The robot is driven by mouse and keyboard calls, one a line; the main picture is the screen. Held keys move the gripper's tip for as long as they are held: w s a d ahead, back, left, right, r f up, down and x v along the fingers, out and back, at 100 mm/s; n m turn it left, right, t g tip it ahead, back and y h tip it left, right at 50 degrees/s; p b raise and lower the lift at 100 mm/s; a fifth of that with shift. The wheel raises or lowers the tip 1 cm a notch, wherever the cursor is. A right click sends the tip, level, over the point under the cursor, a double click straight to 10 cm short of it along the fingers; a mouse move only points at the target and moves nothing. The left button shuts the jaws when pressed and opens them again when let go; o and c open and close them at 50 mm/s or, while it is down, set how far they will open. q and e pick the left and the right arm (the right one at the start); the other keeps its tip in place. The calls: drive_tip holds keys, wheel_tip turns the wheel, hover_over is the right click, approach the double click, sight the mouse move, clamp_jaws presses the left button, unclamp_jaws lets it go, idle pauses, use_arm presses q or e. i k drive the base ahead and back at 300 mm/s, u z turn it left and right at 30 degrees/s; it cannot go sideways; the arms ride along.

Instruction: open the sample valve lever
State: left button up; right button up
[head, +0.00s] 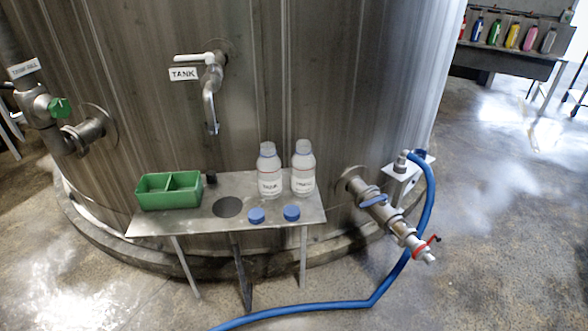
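A metal tap (212,82) sticks out of the big steel tank, with its curved spout pointing down. Its white lever (194,57) lies roughly level and points left from the tap's body. A white label reading TANK (184,74) is just below the lever. No label says sample valve, but this tap has its spout above the small shelf (190,222) with bottles. I see no flow from the spout. Neither of my grippers is in view.
The shelf bears a green two-part tray (168,191), two white bottles (270,175) and two blue caps (257,215). At right, a pipe (385,213) carries blue and red handles, beside a blue hose (428,205). At left is a green-handled valve (59,107).

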sight(208, 57)
drive_tip(key=u, duration=0.5)
drive_tip(key=k, duration=0.6)
drive_tip(key=u, duration=0.9)
drive_tip(key=i, duration=0.9)
drive_tip(key=z, duration=0.8)
drive_tip(key=i, duration=0.85)
drive_tip(key=z, duration=0.85)
